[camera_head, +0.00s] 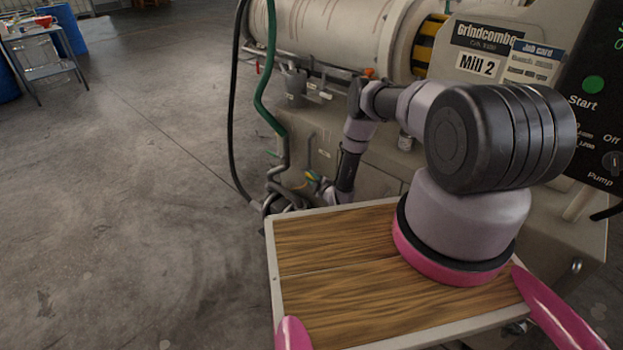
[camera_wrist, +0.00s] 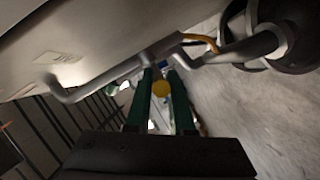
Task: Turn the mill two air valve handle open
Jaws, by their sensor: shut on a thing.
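Mill two (camera_head: 340,140) is the pale machine with a "Mill 2" label in the head view. My arm reaches down along its side, and my gripper (camera_head: 318,187) is small there, low among pipes. In the wrist view my gripper (camera_wrist: 160,88) has its two dark green fingers on either side of a small yellow part (camera_wrist: 160,89), shut on it. This looks like the air valve handle, mostly hidden by the fingers. How far the handle is turned cannot be told. A grey pipe (camera_wrist: 95,90) runs just beyond the fingertips.
A green hose (camera_head: 265,100) and a black cable hang left of the arm. A bent pipe (camera_wrist: 240,50) lies close right of the fingers. A control panel (camera_head: 590,110) stands at right. The floor (camera_head: 130,200) at left is clear; a small table (camera_head: 42,50) stands far back.

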